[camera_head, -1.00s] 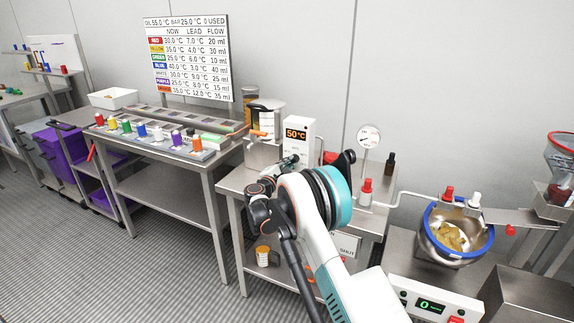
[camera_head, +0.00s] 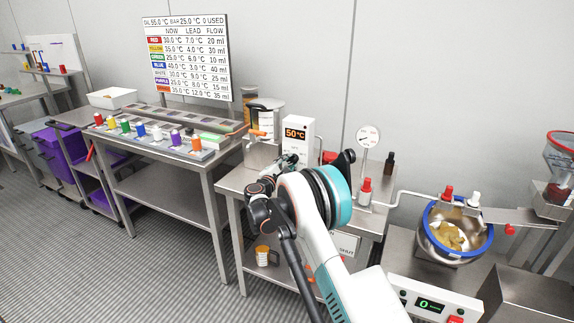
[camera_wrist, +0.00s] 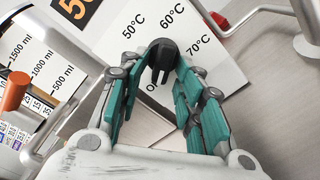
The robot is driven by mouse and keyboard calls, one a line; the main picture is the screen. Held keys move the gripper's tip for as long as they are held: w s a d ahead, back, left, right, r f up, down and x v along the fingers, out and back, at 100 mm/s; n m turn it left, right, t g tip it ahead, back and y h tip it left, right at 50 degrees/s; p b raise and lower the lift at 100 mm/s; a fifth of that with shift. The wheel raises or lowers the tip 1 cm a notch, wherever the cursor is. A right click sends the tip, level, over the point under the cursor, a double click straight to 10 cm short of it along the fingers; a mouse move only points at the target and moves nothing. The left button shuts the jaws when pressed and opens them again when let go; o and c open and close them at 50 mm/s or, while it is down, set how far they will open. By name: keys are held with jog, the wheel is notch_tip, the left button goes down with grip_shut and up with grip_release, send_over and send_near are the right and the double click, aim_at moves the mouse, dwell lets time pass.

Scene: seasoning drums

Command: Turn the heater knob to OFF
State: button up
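The heater is a white box (camera_head: 298,138) with an orange 50°C display, on the middle steel table in the head view. In the wrist view its white dial face (camera_wrist: 205,62) carries the marks 50°C, 60°C and 70°C and a partly hidden label starting with O. The black knob (camera_wrist: 163,52) is at the dial's centre. My gripper (camera_wrist: 161,68) has its teal fingers on either side of the knob, apart from each other, with the knob between the fingertips. I cannot tell whether either finger touches it. In the head view my arm hides the knob.
A blue-rimmed bowl (camera_head: 455,230) is further right.

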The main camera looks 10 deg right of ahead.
jog(key=v, duration=1.2)
jog(key=s+d+r+m+g+y, duration=0.2)
jog(key=s+d+r+m+g, duration=0.15)
jog(key=s+d+r, duration=0.4)
jog(key=s+d+r+m+g+y, duration=0.2)
jog(key=s+d+r+m, duration=0.25)
jog(key=s+r, duration=0.55)
jog(key=s+a+f+m+y, duration=0.1)
jog(key=s+m+y, duration=0.1)
jog(key=s, duration=0.9)
jog(key=s+a+f+m+g+y, duration=0.1)
jog(key=s+m, duration=0.3)
jog(key=s, duration=0.8)
jog(key=s+a+f+m+g+y, duration=0.1)
jog(key=s+a+f+m+y, duration=0.1)
jog(key=s, duration=0.9)
jog(key=shift+s+f+m+y, duration=0.2)
jog(key=shift+f+m+y, duration=0.3)
jog(key=shift+f+y, duration=0.25)
